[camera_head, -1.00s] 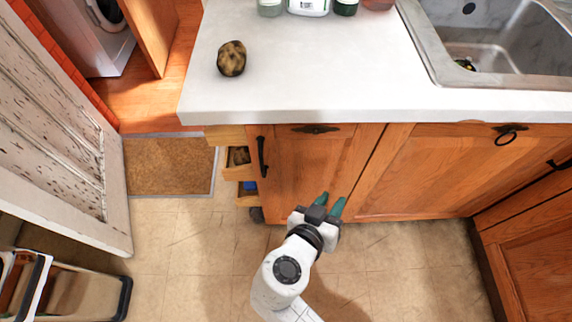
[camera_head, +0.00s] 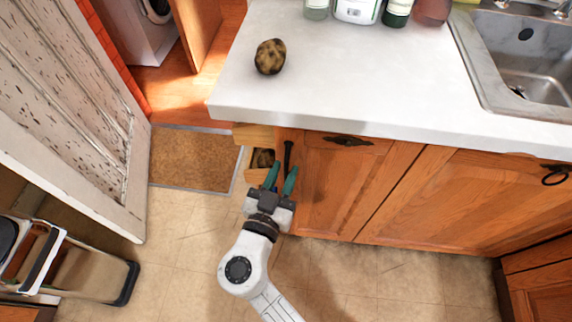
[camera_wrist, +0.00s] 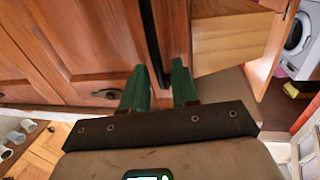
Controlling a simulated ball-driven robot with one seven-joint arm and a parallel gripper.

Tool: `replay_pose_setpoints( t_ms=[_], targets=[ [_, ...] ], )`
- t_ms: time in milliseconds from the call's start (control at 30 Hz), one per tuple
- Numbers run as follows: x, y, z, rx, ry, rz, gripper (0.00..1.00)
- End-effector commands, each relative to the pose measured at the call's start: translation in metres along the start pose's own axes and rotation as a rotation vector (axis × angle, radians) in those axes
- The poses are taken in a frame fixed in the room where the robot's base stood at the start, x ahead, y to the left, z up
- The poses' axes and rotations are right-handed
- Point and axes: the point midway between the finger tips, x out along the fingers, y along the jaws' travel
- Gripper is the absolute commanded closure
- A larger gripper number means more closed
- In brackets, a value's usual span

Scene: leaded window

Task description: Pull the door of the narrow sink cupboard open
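The narrow cupboard door (camera_head: 335,185) is a shut orange-brown wooden panel under the white counter. Its black upright bar handle (camera_head: 289,152) is near its left edge, and it also shows in the wrist view (camera_wrist: 152,40). My gripper (camera_head: 281,173) has its two green fingers apart, pointing at the handle's lower part. In the wrist view, the lower end of the handle appears between the fingertips (camera_wrist: 160,70), with a gap on each side. I cannot tell how deep the fingers reach around it.
Open wooden drawers (camera_head: 252,133) stick out just left of the door, with a brown lump inside. A wider cupboard door (camera_head: 460,200) is on the right. A brown mat (camera_head: 195,160) and a step stool (camera_head: 75,265) are at left. The tiled floor in front is clear.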

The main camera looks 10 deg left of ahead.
Motion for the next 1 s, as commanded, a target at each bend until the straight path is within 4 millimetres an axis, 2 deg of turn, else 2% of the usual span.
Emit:
replay_pose_setpoints(
  t_ms=[200,500,800,1000],
  targets=[
    [0.017,0.0,0.0,-0.001,0.0,0.0,0.71],
    [0.019,0.0,0.0,-0.001,0.0,0.001,0.71],
    [0.019,0.0,0.0,-0.001,0.0,0.001,0.99],
    [0.019,0.0,0.0,0.0,0.0,0.001,1.0]
  ],
)
